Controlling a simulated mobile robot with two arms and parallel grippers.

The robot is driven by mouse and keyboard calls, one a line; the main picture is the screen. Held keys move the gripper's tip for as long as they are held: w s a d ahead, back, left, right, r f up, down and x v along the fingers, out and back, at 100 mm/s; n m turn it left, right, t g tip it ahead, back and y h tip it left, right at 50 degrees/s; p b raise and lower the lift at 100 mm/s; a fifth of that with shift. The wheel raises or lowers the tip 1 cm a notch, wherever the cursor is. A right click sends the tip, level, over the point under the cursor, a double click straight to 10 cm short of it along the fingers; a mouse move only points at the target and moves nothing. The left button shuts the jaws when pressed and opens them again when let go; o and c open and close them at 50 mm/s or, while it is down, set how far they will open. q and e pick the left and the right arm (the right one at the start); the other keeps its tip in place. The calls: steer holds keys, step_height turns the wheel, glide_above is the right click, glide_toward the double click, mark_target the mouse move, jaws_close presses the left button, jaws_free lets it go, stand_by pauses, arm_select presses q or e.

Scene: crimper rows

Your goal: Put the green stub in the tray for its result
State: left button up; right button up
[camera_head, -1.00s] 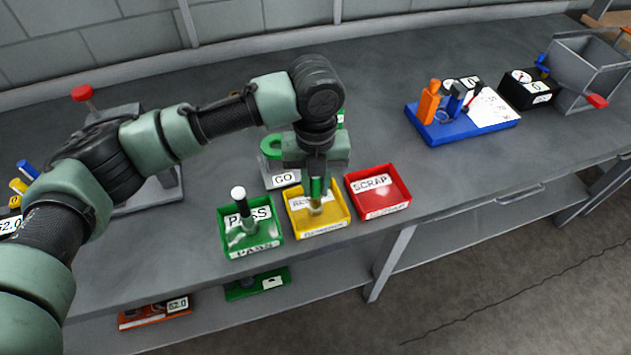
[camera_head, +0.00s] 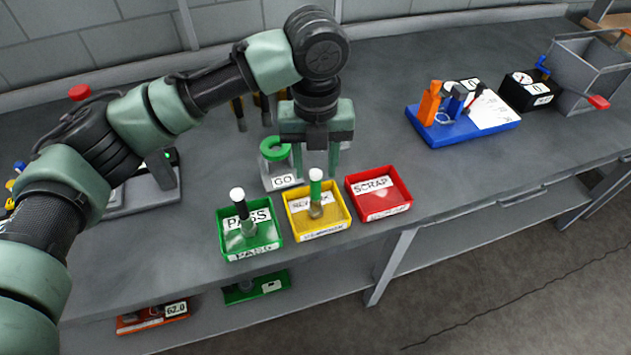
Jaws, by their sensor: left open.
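The green stub (camera_head: 316,190) stands upright in the yellow tray (camera_head: 322,230), whose inner label is partly hidden but seems to begin with "RE". The stub has a white top, a green band and a metallic foot. My left gripper (camera_head: 317,170) is open above and just behind the stub, with its fingers apart and nothing held. The green PASS tray (camera_head: 262,250) to the left holds a stub with a white top and black band (camera_head: 240,203). The red SCRAP tray (camera_head: 399,203) to the right is empty. My right gripper is not in view.
A GO gauge with a green ring (camera_head: 275,149) stands behind the trays, close to my left gripper. A blue fixture (camera_head: 440,135), a black dial box (camera_head: 522,93) and a grey bin (camera_head: 590,85) stand at right. The bench between is clear.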

arm_select(q)
steer(key=shift+r+b, duration=0.3)
steer(key=shift+r, duration=2.5)
